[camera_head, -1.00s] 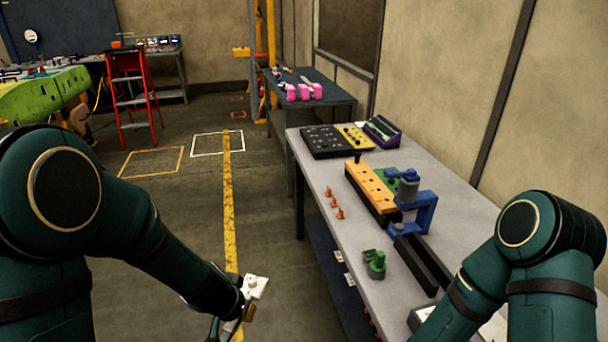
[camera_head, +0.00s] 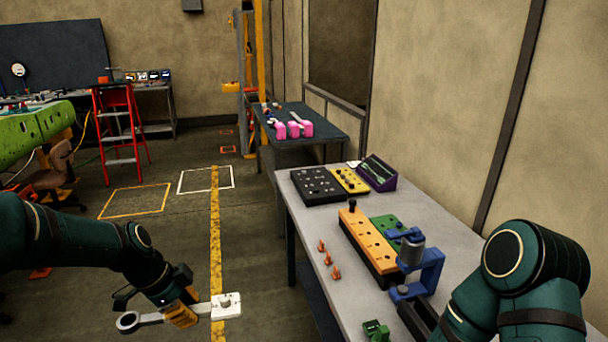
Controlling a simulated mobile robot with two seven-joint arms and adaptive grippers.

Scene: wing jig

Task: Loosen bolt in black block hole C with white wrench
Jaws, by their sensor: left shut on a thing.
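My left gripper (camera_head: 180,312) is shut on the white wrench, low in the view, over the floor and left of the workbench. The wrench's white head (camera_head: 227,306) sticks out to the right of the fingers; its grey shank ends in a ring (camera_head: 128,322) on the left. A flat black block (camera_head: 316,186) with several small marks or holes lies at the bench's far end. The hole letters and bolt in hole C are too small to tell. My right arm is at the lower right; its gripper is out of view.
The grey workbench (camera_head: 303,222) carries an orange-topped block (camera_head: 367,240) with a dark upright peg, a blue clamp (camera_head: 431,273), a yellow block (camera_head: 350,181), a purple holder (camera_head: 378,173) and small orange pieces (camera_head: 327,258). Floor left of the bench is open.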

